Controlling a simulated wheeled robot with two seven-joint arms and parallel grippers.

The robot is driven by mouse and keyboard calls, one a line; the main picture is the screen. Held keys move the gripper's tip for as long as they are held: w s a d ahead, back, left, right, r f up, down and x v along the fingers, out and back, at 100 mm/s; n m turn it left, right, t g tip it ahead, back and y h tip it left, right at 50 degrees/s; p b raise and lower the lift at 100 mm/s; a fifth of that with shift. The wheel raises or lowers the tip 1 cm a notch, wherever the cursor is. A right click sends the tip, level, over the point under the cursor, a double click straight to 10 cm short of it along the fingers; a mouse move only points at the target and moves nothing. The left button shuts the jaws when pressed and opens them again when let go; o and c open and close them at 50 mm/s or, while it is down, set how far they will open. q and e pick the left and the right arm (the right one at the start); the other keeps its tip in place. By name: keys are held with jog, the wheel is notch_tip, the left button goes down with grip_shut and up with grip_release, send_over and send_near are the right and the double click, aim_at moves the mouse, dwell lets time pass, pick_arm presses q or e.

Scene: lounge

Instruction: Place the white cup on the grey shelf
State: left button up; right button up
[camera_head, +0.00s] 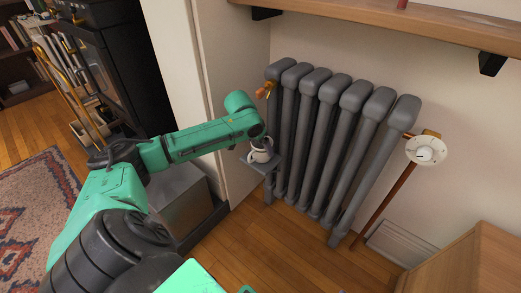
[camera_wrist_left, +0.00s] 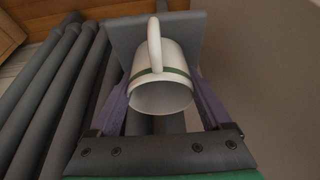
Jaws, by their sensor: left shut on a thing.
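The white cup (camera_wrist_left: 160,95) has a green band and a loop handle, and its open rim faces the left wrist camera. My left gripper (camera_head: 262,149) is shut on the cup, with a purple finger on each side of it in the left wrist view. The small grey shelf (camera_head: 258,164) is in front of the radiator's left end in the head view. It also shows behind the cup in the left wrist view (camera_wrist_left: 190,38). The cup is at the shelf in both views; I cannot tell whether it touches it. My right gripper is not in view.
A grey radiator (camera_head: 330,130) stands right behind the shelf, with a valve dial (camera_head: 426,151) on its right. A wooden wall ledge (camera_head: 390,22) runs above. A metal box (camera_head: 180,205) is at lower left of the shelf. Wooden floor (camera_head: 270,245) is open in front.

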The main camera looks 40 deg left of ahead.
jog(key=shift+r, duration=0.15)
pick_arm(q)
jog(key=o, duration=1.6)
jog(key=shift+c, duration=0.2)
jog(key=shift+s+r, duration=0.1)
jog(key=shift+r, duration=0.05)
jog(key=p+v, duration=0.5)
jog(key=v, duration=0.6)
jog(key=shift+r, duration=0.4)
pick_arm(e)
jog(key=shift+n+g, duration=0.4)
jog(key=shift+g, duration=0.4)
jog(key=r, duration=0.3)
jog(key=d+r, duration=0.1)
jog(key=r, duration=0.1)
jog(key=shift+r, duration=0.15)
pick_arm(q)
jog(key=shift+s, duration=0.1)
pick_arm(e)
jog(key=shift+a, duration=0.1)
